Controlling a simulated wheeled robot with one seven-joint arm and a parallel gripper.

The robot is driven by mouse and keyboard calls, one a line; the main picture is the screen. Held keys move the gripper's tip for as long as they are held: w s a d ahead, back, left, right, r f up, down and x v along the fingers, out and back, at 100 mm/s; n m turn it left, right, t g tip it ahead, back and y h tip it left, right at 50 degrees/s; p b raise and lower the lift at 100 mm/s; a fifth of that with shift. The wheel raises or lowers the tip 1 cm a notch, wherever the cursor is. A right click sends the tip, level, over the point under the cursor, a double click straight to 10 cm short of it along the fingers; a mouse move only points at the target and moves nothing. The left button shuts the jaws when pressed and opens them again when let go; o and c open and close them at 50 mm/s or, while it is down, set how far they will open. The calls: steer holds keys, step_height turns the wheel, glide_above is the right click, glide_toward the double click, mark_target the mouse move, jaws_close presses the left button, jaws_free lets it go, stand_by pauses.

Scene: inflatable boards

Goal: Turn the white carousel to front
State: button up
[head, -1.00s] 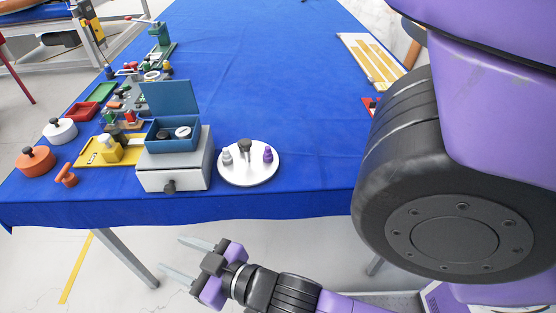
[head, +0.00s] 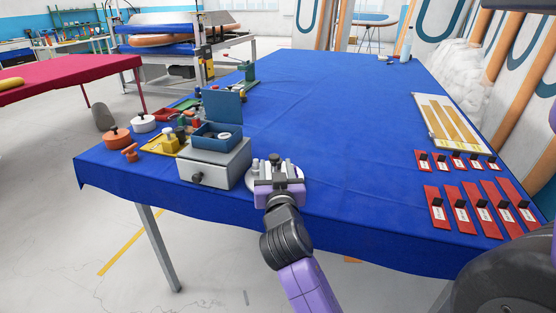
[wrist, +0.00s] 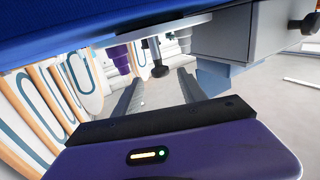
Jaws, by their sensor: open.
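The white carousel (head: 300,178) is a round disc near the front edge of the blue table, largely hidden behind my gripper in the head view. In the wrist view, which looks upside down, its disc (wrist: 160,24) carries a dark-knobbed post (wrist: 158,62), a purple piece (wrist: 117,56) and a grey piece (wrist: 181,40). My gripper (head: 276,164) is at the carousel's front side. In the wrist view my gripper (wrist: 158,84) is open, with the post showing between its two fingers. I cannot tell whether anything touches.
A grey drawer box (head: 213,165) with a blue open-lidded box (head: 216,136) stands close on the left. Orange (head: 117,138) and white (head: 143,123) pots are farther left. Red labelled cards (head: 459,210) lie at the right. The middle of the table is clear.

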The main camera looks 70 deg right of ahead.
mark_target(274, 160)
steer(key=shift+x, duration=2.6)
jaws_close()
